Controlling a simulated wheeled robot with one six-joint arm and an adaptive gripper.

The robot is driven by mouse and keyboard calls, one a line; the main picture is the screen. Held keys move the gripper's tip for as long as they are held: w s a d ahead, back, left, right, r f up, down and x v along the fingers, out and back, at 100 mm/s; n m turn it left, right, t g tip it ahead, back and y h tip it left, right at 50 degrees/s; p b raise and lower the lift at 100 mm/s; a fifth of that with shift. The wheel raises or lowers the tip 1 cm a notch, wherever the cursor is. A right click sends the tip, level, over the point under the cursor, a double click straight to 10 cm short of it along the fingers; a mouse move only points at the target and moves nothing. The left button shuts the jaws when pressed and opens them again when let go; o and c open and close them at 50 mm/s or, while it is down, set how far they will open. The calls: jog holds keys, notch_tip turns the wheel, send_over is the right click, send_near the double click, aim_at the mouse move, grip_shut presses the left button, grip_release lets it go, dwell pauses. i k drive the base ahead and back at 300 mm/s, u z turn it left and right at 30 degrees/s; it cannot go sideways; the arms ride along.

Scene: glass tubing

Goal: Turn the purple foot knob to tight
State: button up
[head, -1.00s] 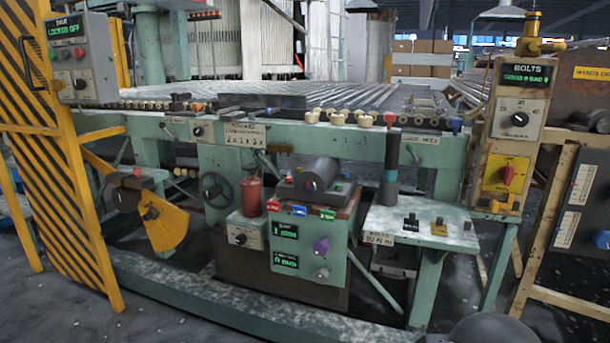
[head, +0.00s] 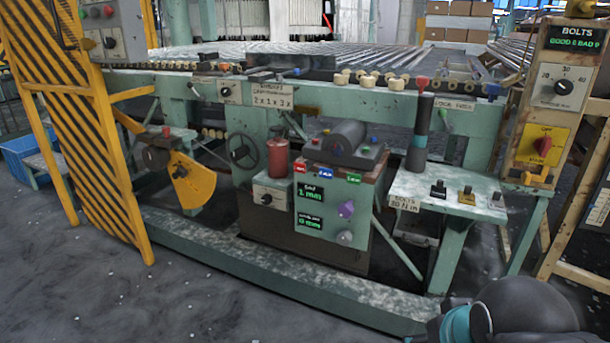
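The purple knob (head: 346,209) sits on the front of a green control box (head: 333,190) under the roller table. A grey knob (head: 344,237) is just below it. Two small dark displays with green text are to its left; the upper one seems to read "1 mm" and the lower "0 mm". The knob's pointer is too small to read. Part of my arm (head: 515,305) shows at the bottom right, dark with a teal band, well apart from the knob. I cannot make out my gripper's fingers.
A green floor beam (head: 270,265) runs across in front of the machine. A yellow-black striped gate (head: 75,130) stands at the left. A small table (head: 440,190) with switches is right of the box. The grey floor in front is clear.

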aim_at(345, 211)
jog(key=z, duration=0.05)
jog(key=k, duration=1.15)
jog(key=z, duration=0.8)
jog(key=i, duration=0.95)
jog(key=u, duration=0.35)
